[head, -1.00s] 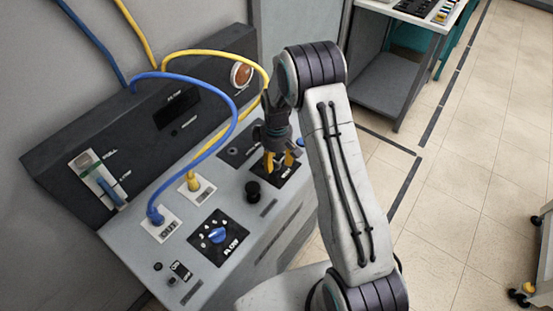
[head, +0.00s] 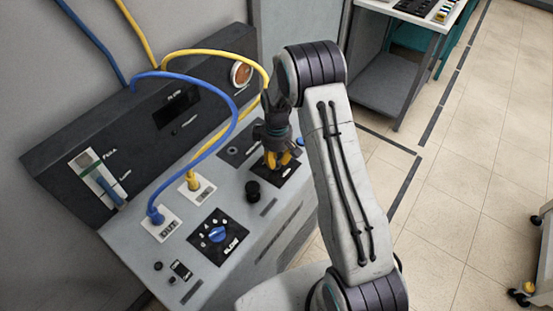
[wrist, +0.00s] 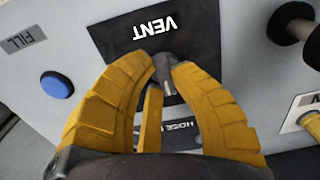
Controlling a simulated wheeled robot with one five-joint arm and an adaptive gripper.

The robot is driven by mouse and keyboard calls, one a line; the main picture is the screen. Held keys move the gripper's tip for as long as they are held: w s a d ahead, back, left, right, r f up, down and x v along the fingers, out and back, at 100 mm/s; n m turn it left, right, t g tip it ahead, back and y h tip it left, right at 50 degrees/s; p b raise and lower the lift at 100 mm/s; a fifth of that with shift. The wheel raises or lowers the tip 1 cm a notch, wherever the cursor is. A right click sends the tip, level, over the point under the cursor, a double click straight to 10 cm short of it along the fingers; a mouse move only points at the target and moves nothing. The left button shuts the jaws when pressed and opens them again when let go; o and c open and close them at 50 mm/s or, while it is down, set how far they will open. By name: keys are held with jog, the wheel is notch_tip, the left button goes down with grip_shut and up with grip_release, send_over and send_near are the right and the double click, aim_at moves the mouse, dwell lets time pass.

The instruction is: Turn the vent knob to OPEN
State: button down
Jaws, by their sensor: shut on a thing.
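The vent knob (wrist: 164,70) is a grey knob on a black plate (wrist: 190,42) marked VENT in the wrist view. My gripper (wrist: 163,66) has its yellow fingertips shut on the knob from both sides. In the head view my gripper (head: 278,162) points down onto the vent plate (head: 288,177) at the far right end of the grey console, and it hides the knob.
A blue button (wrist: 56,85) and a black knob (head: 253,191) flank the vent plate. The blue FLOW knob (head: 217,235) sits nearer. Blue (head: 228,128) and yellow (head: 205,53) hoses arch over the console. Open floor (head: 460,200) lies to the right.

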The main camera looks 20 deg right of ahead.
jog(key=shift+f, duration=0.1)
jog(key=m+b, duration=0.3)
jog(key=m, duration=0.1)
jog(key=shift+s+f, duration=0.1)
jog(key=m+b, duration=0.2)
jog(key=m, duration=0.2)
jog(key=shift+s+m+b, duration=0.1)
jog(key=shift+m+b, duration=0.2)
jog(key=shift+b, duration=0.05)
jog(key=m+b, duration=0.1)
jog(key=m, duration=0.3)
jog(key=shift+s+m+b, duration=0.1)
jog(key=shift+m+b, duration=0.2)
jog(key=shift+b, duration=0.05)
jog(key=shift+s+m+b, duration=0.1)
jog(key=shift+m+b, duration=0.5)
jog(key=shift+m, duration=1.7)
jog(key=c, duration=1.1)
grip_release()
jog(key=shift+r, duration=0.2)
